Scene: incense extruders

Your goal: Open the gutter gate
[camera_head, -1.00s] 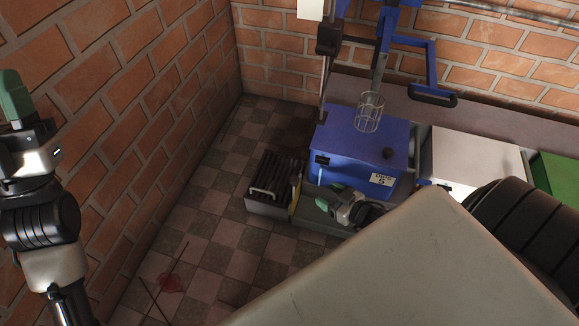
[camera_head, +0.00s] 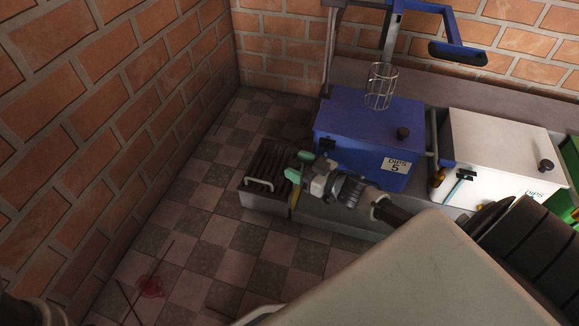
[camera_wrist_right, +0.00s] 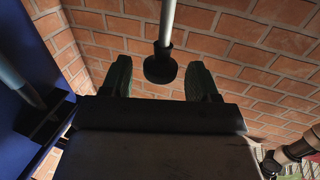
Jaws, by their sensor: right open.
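A grey gutter (camera_head: 330,213) runs along the front of the blue box marked DIPS 5 (camera_head: 365,140). A narrow yellowish upright piece (camera_head: 295,197) stands where the gutter meets the grated tray; I cannot tell for sure that it is the gate. My right gripper (camera_head: 299,166), with green fingers, is open just above this spot. In the right wrist view a grey rod with a round black end (camera_wrist_right: 160,68) shows between the open fingers (camera_wrist_right: 160,82); I cannot tell whether they touch it. My left gripper is out of view.
A tray with a dark grate (camera_head: 270,165) and a metal handle (camera_head: 258,184) lies left of the gripper. A white box (camera_head: 495,150) stands right of the blue one. A wire basket (camera_head: 381,86) hangs above.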

